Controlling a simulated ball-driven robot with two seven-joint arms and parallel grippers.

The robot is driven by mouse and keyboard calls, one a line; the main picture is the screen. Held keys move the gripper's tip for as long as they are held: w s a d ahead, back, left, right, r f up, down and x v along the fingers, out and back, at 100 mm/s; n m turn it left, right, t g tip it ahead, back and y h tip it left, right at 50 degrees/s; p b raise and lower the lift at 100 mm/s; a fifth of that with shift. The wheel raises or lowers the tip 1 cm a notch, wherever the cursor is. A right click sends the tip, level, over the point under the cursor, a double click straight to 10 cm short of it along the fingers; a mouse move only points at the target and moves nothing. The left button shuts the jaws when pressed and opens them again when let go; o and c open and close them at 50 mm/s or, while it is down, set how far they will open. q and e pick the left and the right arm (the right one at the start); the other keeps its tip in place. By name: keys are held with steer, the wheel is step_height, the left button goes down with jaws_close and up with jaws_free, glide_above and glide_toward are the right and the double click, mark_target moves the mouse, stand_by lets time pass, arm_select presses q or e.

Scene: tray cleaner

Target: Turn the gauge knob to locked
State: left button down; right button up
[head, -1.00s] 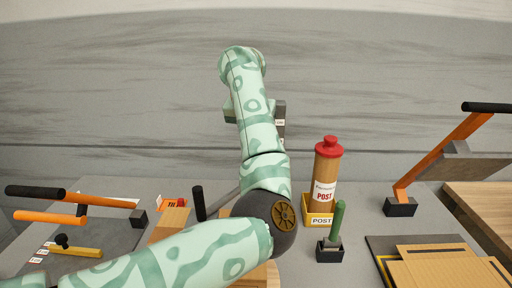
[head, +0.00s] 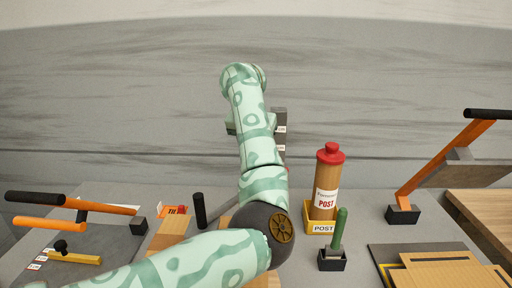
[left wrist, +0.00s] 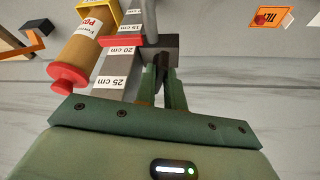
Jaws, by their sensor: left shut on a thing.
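The gauge post (head: 281,118) is a grey upright bar with white labels, mostly hidden behind my left arm in the head view. In the left wrist view the gauge post (left wrist: 109,88) shows 25, 20 and 15 cm labels, a red marker (left wrist: 122,42) near the 20 cm label, and a dark grey block (left wrist: 168,42) beside it. My left gripper (left wrist: 161,88) has its green fingers close together at that block, shut on a dark piece between them, apparently the knob. The knob's shape and turn are mostly hidden. My right gripper is not in view.
A brown tube with a red cap (head: 328,170) stands in a yellow post holder right of the gauge. A green-handled lever (head: 338,228) stands before it. Orange lever clamps stand at left (head: 95,205) and right (head: 440,160). Cardboard pieces (head: 440,270) lie at the lower right.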

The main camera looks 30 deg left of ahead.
arm_select(q)
steer(key=m+h+p, duration=0.1)
steer(key=m, duration=0.1)
steer(key=m+p, duration=0.1)
steer(key=m, duration=0.1)
steer(key=shift+a+r+m+h, duration=0.2)
steer(key=shift+a+m+h, duration=0.1)
steer(key=shift+a+h, duration=0.1)
steer(key=m+p, duration=0.1)
steer(key=m+h+p, duration=0.1)
steer(key=m, duration=0.1)
steer(key=m+g, duration=0.1)
steer(key=m, duration=0.1)
steer(key=shift+w+a+h+p, duration=0.2)
steer(key=shift+a+h+p, duration=0.1)
steer(key=shift+h+p, duration=0.1)
steer(key=shift+w+a+f+m+g+h+p, duration=0.15)
steer(key=shift+m+g+p, duration=0.1)
steer(key=shift+m, duration=0.55)
steer(key=shift+r+m+g+h+p, duration=0.1)
steer(key=shift+m+g+h+p, duration=0.1)
steer(key=shift+m, duration=0.6)
steer(key=shift+w+a+f+m+g+h+p, duration=0.15)
steer(key=shift+m+g+p, duration=0.1)
steer(key=shift+m, duration=0.55)
steer(key=shift+d+r, duration=0.1)
steer(key=c, duration=1.8)
jaws_free()
steer(key=shift+o, duration=0.2)
